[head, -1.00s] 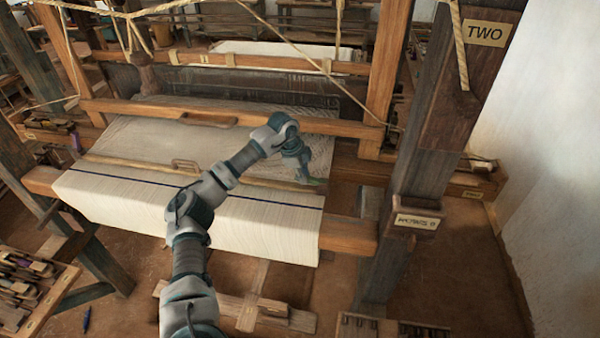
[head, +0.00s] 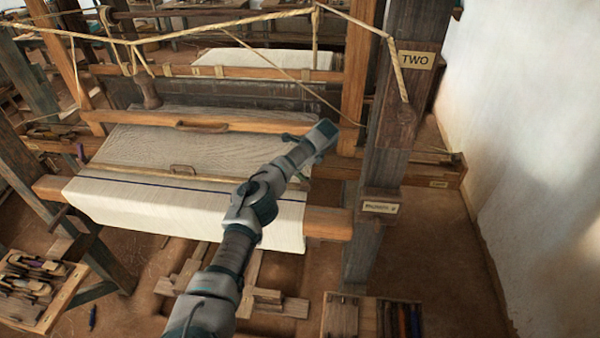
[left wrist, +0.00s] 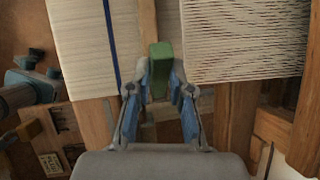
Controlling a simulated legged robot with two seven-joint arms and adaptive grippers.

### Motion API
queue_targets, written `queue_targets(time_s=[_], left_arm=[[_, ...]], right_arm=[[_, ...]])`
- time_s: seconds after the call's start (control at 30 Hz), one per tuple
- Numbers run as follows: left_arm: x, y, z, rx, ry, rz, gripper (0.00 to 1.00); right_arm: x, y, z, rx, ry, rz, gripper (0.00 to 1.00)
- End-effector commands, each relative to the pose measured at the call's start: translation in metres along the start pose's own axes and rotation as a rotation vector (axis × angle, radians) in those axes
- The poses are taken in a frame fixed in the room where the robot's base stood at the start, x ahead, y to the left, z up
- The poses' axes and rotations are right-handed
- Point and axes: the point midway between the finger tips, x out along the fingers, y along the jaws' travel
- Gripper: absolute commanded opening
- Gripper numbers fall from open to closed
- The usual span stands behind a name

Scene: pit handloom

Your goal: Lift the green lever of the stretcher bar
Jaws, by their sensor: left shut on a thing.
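The stretcher bar (head: 140,174) is a thin wooden bar lying across the cloth on the loom in the head view. It also shows as a wooden strip between two cloth areas in the left wrist view (left wrist: 148,22). Its green lever (left wrist: 160,65) stands between the blue fingertips of my left gripper (left wrist: 161,88), which is shut on it. In the head view my left arm reaches over the right end of the bar. It hides the lever there, and the fingers are not clear. My right gripper is in neither view.
The cloth (head: 180,207) hangs over the front beam (head: 328,224). A thick dark post (head: 374,160) stands close to the right of my left arm. A tool tray (head: 52,312) is at the lower left and a box (head: 343,318) at the lower right.

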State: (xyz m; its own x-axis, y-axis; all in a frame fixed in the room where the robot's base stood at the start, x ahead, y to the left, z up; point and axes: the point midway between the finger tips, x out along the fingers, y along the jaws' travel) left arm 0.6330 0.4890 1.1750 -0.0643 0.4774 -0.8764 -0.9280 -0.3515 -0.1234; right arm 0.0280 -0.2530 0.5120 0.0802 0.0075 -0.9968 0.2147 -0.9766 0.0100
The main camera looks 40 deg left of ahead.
Motion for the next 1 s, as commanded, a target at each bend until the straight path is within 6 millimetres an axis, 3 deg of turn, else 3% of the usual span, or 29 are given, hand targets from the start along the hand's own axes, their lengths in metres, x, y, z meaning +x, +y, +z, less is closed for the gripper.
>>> queue_targets(time_s=[0.2, 0.53, 0.83, 0.87, 0.9, 0.93, 1.0], left_arm=[[-0.002, -0.008, 0.000, 0.019, -0.070, -0.005, 0.00], [-0.006, -0.007, -0.003, 0.024, -0.127, 0.003, 0.00], [-0.006, -0.006, -0.004, 0.025, -0.127, 0.003, 0.00], [-0.006, -0.007, -0.005, 0.025, -0.127, 0.003, 0.25], [-0.007, -0.007, -0.005, 0.025, -0.126, 0.002, 0.35], [-0.007, -0.007, -0.005, 0.026, -0.125, 0.002, 0.43], [-0.007, -0.007, -0.005, 0.026, -0.125, 0.001, 0.46]], right_arm=[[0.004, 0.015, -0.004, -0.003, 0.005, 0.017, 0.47], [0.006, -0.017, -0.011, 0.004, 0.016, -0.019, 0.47], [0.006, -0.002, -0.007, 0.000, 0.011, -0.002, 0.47], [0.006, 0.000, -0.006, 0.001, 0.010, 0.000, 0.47], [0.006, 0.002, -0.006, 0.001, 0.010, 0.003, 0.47], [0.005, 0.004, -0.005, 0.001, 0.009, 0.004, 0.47], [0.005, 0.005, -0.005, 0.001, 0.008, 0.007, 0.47]])
